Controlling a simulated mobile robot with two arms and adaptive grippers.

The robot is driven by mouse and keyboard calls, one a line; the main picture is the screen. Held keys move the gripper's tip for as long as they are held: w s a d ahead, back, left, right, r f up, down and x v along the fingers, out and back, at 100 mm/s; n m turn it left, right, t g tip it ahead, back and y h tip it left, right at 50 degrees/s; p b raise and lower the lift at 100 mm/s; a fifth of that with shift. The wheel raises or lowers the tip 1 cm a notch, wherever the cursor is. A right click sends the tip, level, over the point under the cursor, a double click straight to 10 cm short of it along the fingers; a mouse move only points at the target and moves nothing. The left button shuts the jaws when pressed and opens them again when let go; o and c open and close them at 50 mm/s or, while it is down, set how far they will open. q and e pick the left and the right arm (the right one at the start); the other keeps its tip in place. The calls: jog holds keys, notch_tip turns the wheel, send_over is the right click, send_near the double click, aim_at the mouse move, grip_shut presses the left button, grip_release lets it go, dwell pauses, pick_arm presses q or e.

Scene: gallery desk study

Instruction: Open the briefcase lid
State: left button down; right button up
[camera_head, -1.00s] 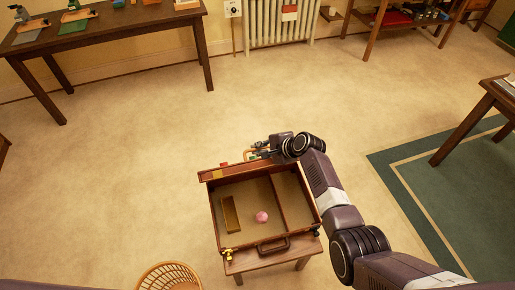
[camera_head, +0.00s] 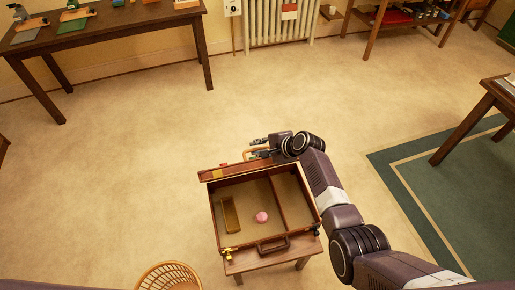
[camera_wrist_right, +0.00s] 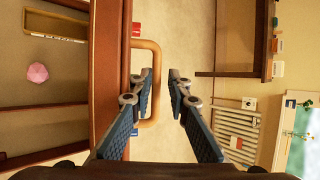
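The brown briefcase (camera_head: 250,243) sits on a small wooden table (camera_head: 246,262) with its inside showing. Its lid (camera_head: 230,173) stands raised at the far side, seen nearly edge-on. A tan loop handle (camera_wrist_right: 156,100) sticks out from the lid in the right wrist view. My right gripper (camera_wrist_right: 160,76) is open at this handle, with the loop's outer bar between its fingers. I cannot tell whether a finger touches it. In the head view my right gripper (camera_head: 261,147) is just beyond the lid. My left gripper is not in view.
A wicker basket (camera_head: 170,276) stands on the floor at the front left. A long table (camera_head: 110,32) stands at the back left. The floor beyond the briefcase is clear.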

jog(key=shift+s+d, duration=0.1)
jog(key=v, duration=1.2)
